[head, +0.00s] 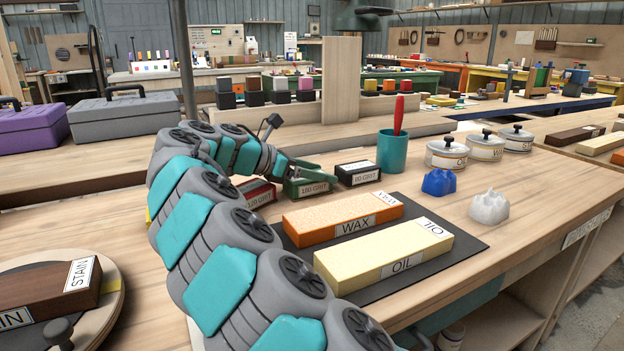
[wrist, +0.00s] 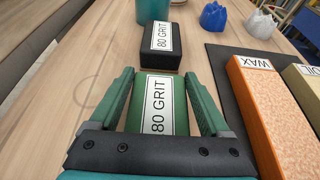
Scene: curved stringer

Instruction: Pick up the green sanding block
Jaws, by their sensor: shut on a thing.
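The green sanding block (head: 310,188), labelled "180 GRIT", is in the row of blocks at the middle of the bench in the head view. In the wrist view the green block (wrist: 147,84) lies between the two green fingers of my gripper (wrist: 160,78), one along each side. My gripper (head: 305,175) is shut on it from above. Part of the block and its label is hidden by my gripper's palm. I cannot tell any gap between the block and the bench.
A black 80 GRIT block (head: 357,173) stands just beyond, and a red 120 GRIT block (head: 258,193) is to the left. A teal cup (head: 392,153) with a red handle is behind. WAX (head: 343,218) and OIL (head: 383,256) blocks lie on a dark mat (head: 468,243) to the right.

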